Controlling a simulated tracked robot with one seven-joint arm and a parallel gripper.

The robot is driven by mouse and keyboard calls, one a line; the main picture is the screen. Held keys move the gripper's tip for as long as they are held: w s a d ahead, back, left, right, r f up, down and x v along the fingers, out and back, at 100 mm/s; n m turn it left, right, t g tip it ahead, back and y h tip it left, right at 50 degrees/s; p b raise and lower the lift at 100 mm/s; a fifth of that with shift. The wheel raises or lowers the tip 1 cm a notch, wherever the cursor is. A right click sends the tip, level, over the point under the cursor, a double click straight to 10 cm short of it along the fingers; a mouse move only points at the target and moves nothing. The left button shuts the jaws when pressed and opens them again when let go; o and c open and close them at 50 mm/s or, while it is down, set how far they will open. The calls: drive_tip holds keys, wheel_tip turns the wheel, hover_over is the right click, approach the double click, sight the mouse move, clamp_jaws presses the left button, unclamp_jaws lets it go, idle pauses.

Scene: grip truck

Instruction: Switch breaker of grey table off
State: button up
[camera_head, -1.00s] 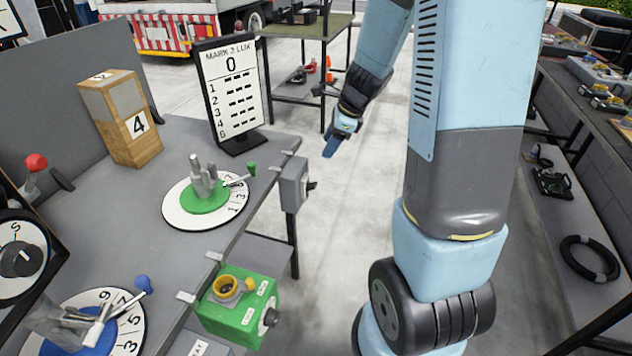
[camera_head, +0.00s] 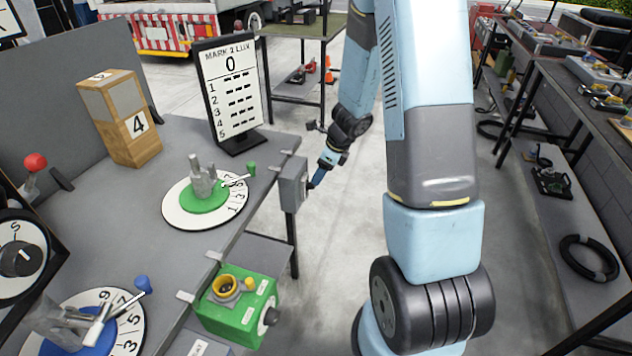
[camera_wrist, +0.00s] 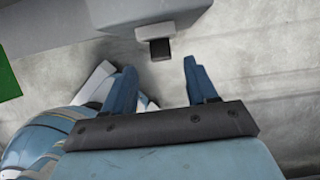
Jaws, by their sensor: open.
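The breaker is a grey box (camera_head: 291,184) clamped to the right edge of the grey table (camera_head: 160,270) in the head view. Its small dark switch shows at the box's right side, partly hidden by my gripper. My gripper (camera_head: 315,181) is right beside the box in the head view. In the wrist view the grey box (camera_wrist: 140,12) is at the top, with its dark switch (camera_wrist: 160,48) just ahead of and between the two blue fingers. The fingers of my gripper (camera_wrist: 160,82) are apart with nothing between them. A gap shows between fingertips and switch; contact cannot be told.
A green box (camera_head: 238,309) with a yellow-rimmed socket hangs on the same table edge. A round dial (camera_head: 178,211) with a green centre and a sign (camera_head: 231,88) stand on the table. Concrete floor is clear right of the table. A workbench (camera_head: 585,140) stands further right.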

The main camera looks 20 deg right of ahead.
sight(311, 186)
drive_tip(key=shift+x, duration=2.6)
